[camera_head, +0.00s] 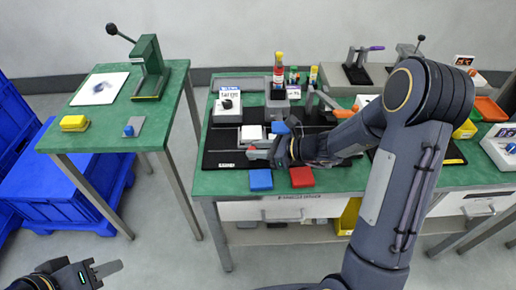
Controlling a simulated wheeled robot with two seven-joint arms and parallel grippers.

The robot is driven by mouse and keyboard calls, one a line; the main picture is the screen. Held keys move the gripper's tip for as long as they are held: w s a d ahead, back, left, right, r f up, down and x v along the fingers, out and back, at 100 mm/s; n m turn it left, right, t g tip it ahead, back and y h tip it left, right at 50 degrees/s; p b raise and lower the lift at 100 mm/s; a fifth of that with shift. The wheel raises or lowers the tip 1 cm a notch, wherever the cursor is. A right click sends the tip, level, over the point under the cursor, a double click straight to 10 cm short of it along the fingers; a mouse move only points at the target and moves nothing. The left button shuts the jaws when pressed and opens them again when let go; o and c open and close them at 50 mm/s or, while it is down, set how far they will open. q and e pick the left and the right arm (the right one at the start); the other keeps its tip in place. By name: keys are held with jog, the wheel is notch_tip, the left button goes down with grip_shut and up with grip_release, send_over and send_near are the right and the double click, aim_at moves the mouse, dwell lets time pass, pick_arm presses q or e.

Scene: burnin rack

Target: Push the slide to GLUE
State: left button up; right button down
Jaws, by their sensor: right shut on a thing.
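My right gripper (262,153) is over the front of a black fixture (222,160) on the middle green table. It is shut on a small part there, which I take to be the slide; fingers and wrist hide most of it. A small reddish patch shows at the fingertips. A white block (251,132) and a blue block (280,128) are just behind the gripper. No GLUE lettering is readable at this size. My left gripper (103,268) is low at the bottom left, over the floor, away from the tables. I cannot tell whether its fingers are apart.
A blue block (261,180) and a red block (302,177) lie at the table's front edge. Bottles (279,70) and a grey-based lever press (355,70) stand behind.

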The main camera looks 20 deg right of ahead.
jog(key=d, duration=0.2)
jog(key=s+d, duration=0.1)
jog(key=d, duration=0.2)
jog(key=s+d, duration=0.1)
jog(key=d, duration=0.1)
jog(key=shift+d, duration=0.15)
jog(key=c, duration=1.2)
grip_release()
